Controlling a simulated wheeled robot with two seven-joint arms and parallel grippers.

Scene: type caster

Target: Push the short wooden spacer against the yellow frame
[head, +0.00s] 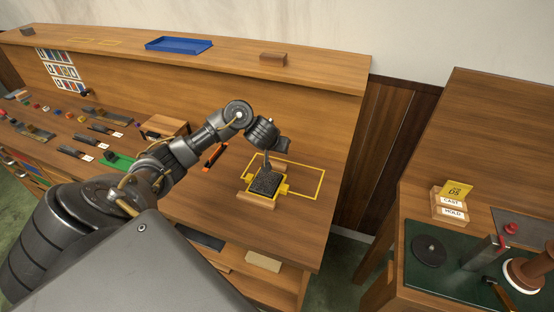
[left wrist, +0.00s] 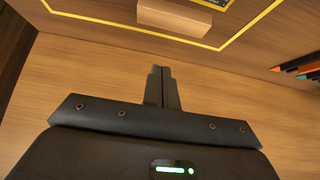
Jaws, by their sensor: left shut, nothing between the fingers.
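The short wooden spacer (left wrist: 175,17) lies at the top of the left wrist view, inside a yellow outline on the table and close to the yellow frame. In the head view my left gripper hides it. The yellow frame (head: 283,188) surrounds a dark textured square, and part of it shows at the top of the left wrist view (left wrist: 222,4). A longer wooden block (head: 257,201) lies along its near side. My left gripper (head: 267,168) is shut and empty at the far side of the frame; its fingers (left wrist: 160,75) appear apart from the spacer. My right gripper is out of view.
A yellow outline (head: 324,172) marks the table around the frame. Orange markers (head: 215,156) and a wooden block (head: 165,126) are to the left. The back panel rises behind my gripper. The bench top right of the outline is clear up to its edge.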

